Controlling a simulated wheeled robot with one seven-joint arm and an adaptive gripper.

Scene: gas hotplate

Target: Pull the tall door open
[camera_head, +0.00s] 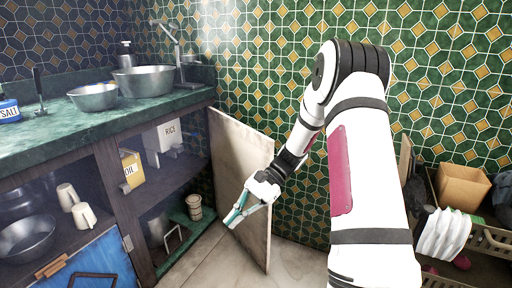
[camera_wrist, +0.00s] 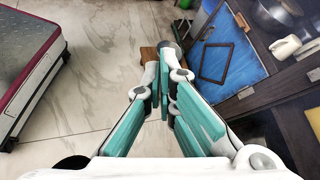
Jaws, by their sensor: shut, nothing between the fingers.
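The tall door (camera_head: 240,150), a pale beige panel, stands swung out from the right end of the dark wooden cabinet (camera_head: 118,195). The shelves behind it are exposed. My gripper (camera_head: 234,219) is in front of the door's lower half in the head view, its teal fingers pointing down and left. Whether it touches the panel I cannot tell. In the wrist view the fingers (camera_wrist: 165,88) are closed together with nothing held. The door cannot be made out in the wrist view, and no handle on it shows.
A blue door (camera_head: 90,267) with a dark frame is at lower left, also in the wrist view (camera_wrist: 233,48). Metal bowls (camera_head: 93,97) stand on the green counter (camera_head: 50,135). A crate (camera_head: 490,238) with clutter is at right.

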